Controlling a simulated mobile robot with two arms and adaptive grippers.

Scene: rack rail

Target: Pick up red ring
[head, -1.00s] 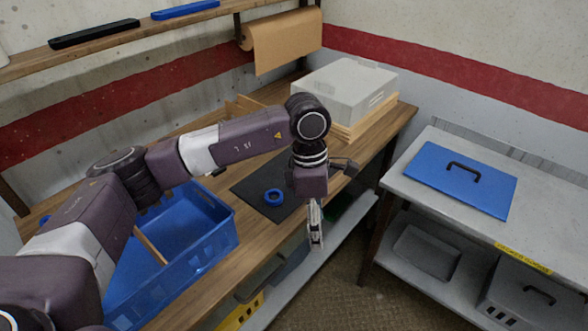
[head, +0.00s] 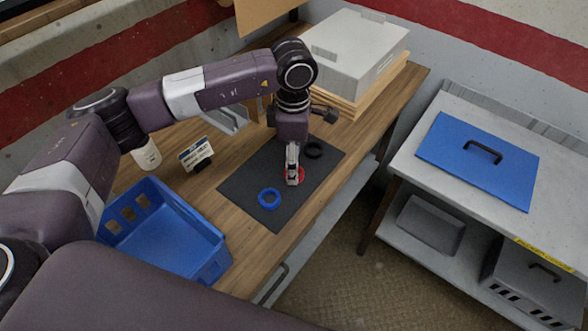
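A red ring (head: 301,174) lies on the dark mat (head: 247,190) on the wooden bench, mostly hidden behind my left gripper. My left gripper (head: 293,180) points down from above, with its fingertips at the ring. It is seen edge-on, so I cannot tell whether the fingers are apart or closed, or whether they touch the ring. My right gripper is not in view.
A blue ring (head: 269,198) lies on the mat left of the red one, and a black ring (head: 314,150) lies behind it. A blue crate (head: 222,262) stands at the left. A small sign (head: 196,153) and a grey box (head: 357,50) stand farther back.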

